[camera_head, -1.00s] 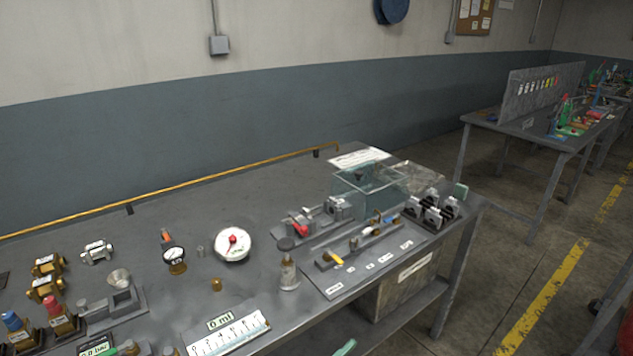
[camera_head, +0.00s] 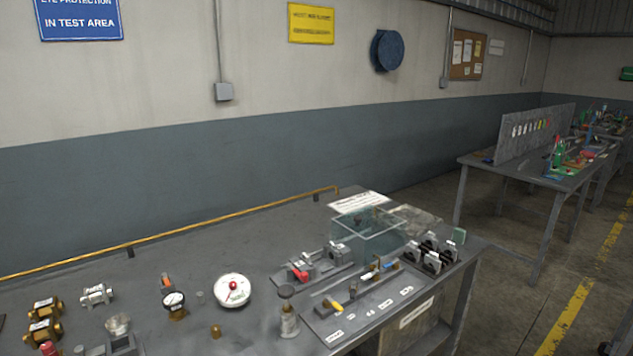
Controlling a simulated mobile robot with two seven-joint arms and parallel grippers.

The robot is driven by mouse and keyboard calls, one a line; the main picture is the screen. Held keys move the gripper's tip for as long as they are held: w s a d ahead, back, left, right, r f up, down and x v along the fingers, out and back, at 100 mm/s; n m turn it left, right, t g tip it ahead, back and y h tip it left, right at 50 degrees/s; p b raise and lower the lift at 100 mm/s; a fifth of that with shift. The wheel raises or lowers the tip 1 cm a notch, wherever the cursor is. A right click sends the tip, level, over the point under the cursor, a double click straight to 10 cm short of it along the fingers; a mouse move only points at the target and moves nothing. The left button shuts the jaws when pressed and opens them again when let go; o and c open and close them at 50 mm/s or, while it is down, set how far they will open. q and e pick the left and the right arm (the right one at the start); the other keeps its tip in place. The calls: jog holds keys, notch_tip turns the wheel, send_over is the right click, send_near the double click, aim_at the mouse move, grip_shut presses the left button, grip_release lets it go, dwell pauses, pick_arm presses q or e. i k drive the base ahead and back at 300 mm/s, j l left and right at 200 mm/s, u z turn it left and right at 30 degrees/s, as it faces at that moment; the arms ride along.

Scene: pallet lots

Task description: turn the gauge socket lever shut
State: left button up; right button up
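Neither of my grippers is in view. Several small levers show on the grey bench (camera_head: 130,270). A red lever (camera_head: 299,274) sits on a metal fitting near the clear tank. A yellow lever (camera_head: 333,305) and a small blue lever (camera_head: 383,252) sit on a labelled grey panel (camera_head: 352,318) at the bench's right front. I cannot tell which one is the gauge socket lever, nor its exact turn. A white round gauge (camera_head: 232,288) with a red centre lies left of the red lever. A smaller dark-rimmed gauge (camera_head: 173,298) stands left of that.
A clear tank (camera_head: 366,238) stands at the back right. Black-and-white clamps (camera_head: 431,254) stand at the bench's right end. A metal bottle (camera_head: 288,315) stands near the front edge. Brass fittings (camera_head: 45,320) are at left. A yellow pipe (camera_head: 200,227) runs along the back edge.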

aim_at(164, 275)
jog(key=i+j+u, duration=0.1)
jog(key=j+u, duration=0.25)
jog(key=i+j+u, duration=0.1)
jog(key=j+u, duration=0.25)
